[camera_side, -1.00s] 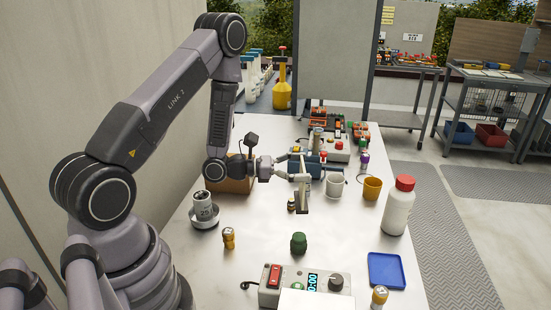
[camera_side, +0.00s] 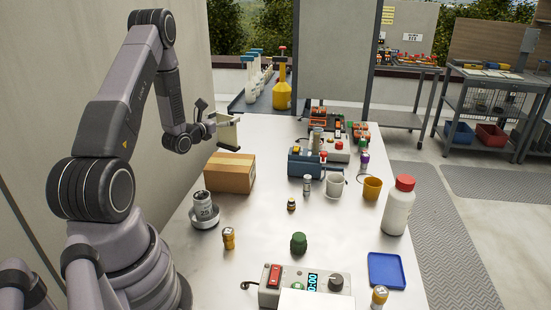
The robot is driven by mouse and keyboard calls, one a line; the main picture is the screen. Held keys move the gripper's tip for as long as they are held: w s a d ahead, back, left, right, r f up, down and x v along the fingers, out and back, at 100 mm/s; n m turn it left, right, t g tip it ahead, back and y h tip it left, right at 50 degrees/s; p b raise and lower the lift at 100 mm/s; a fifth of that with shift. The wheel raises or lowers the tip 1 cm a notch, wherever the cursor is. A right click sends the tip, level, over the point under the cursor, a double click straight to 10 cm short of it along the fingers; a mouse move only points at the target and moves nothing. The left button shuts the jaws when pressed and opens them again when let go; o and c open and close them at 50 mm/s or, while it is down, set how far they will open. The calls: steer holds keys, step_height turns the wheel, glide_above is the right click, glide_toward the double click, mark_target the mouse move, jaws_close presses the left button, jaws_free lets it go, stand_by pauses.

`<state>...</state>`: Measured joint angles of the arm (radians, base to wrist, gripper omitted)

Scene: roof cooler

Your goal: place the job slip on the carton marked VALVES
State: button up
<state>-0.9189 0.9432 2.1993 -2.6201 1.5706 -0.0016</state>
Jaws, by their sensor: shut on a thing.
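A brown cardboard carton (camera_side: 230,173) sits closed at the left of the bench; no marking on it is readable from here. My gripper (camera_side: 229,136) is raised behind the carton and above its top in the picture, clear of it. It is shut on a pale flat thing, which fits the job slip; its edges blend with the pale fingers and no print shows.
A scale weight on a dish (camera_side: 204,212) stands in front of the carton. A blue box (camera_side: 305,163), white mug (camera_side: 335,186), orange mug (camera_side: 372,188), red-capped bottle (camera_side: 398,207) and green knob-like piece (camera_side: 299,243) stand to the right.

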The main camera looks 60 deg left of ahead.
mark_target(227, 132)
steer(key=shift+f, duration=2.45)
steer(key=shift+f, duration=0.15)
steer(key=o, duration=1)
